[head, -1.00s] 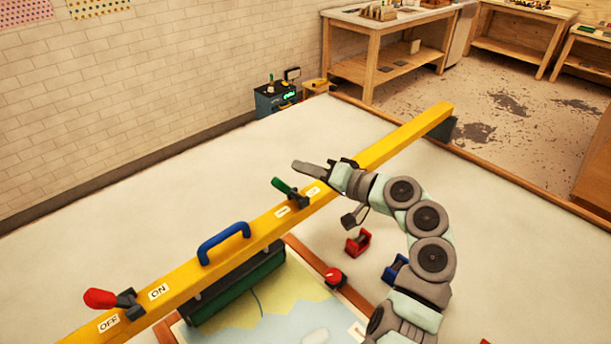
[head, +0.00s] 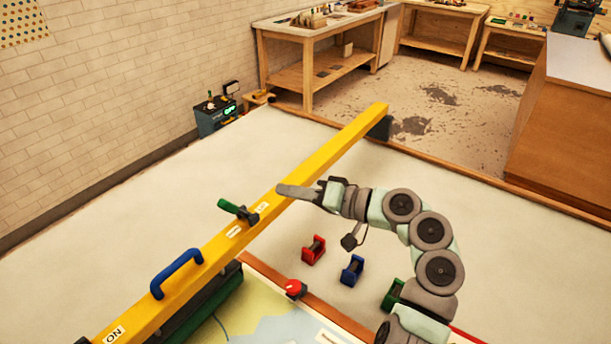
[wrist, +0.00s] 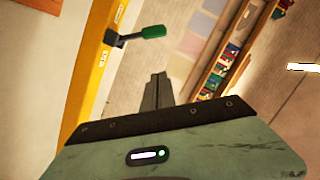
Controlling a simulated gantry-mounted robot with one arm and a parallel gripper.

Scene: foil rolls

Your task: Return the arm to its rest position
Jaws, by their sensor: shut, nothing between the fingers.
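My gripper (head: 297,191) is at the end of my raised arm in the head view. It points left, with its fingertips near the yellow beam (head: 325,157); I cannot tell how far apart they are. The gripper is shut and empty. In the wrist view its fingers (wrist: 157,92) are together, pointing up the picture. A lever with a green handle (head: 231,206) sits on the beam, left of the fingertips. The green handle also shows in the wrist view (wrist: 153,32), at the upper left.
A blue handle (head: 177,272) is on the beam. The pale tabletop (head: 120,215) is clear at left. Workbenches (head: 315,50) stand behind.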

